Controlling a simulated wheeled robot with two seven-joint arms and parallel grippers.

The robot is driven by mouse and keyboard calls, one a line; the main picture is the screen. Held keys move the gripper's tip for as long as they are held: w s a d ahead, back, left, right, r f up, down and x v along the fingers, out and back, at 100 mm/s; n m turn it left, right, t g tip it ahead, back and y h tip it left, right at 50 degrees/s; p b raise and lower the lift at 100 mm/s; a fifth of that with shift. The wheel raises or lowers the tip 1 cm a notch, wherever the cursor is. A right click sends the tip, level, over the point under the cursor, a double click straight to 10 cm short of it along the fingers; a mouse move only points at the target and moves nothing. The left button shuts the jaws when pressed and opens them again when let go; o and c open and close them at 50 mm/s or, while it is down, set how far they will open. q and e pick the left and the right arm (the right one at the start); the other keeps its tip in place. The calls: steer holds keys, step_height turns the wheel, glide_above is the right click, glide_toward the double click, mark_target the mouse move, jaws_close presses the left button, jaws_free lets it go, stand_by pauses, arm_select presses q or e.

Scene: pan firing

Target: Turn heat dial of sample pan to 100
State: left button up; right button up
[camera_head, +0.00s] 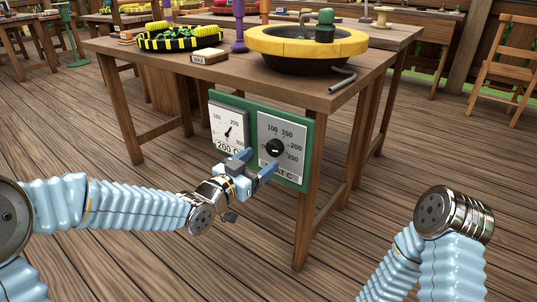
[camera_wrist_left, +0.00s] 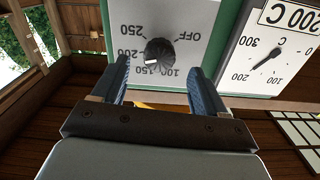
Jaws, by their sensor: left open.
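The heat dial is a round black knob (camera_head: 275,147) on a grey plate marked 100, 150, 200 and 250, on the green panel (camera_head: 308,125) at the table's front. In the left wrist view the panel appears upside down, with the knob (camera_wrist_left: 160,52) between and beyond my fingers; a white mark shows on it, but its exact setting is unclear. My left gripper (camera_head: 260,162) is open just in front of the panel, slightly below and left of the knob. In the wrist view its blue fingers (camera_wrist_left: 160,90) are apart with nothing between them. My right gripper is out of view.
A gauge (camera_head: 229,128) labelled 200 C sits left of the dial. Above, the wooden table (camera_head: 215,72) bears a dark pan with a yellow rim (camera_head: 265,42), a bent pipe (camera_head: 343,80) and a black-yellow tray (camera_head: 150,42). Floor in front is clear.

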mark_target(271, 152)
arm_select(q)
steer(key=shift+x, duration=2.35)
steer(key=shift+c, duration=0.5)
steer(key=c, duration=1)
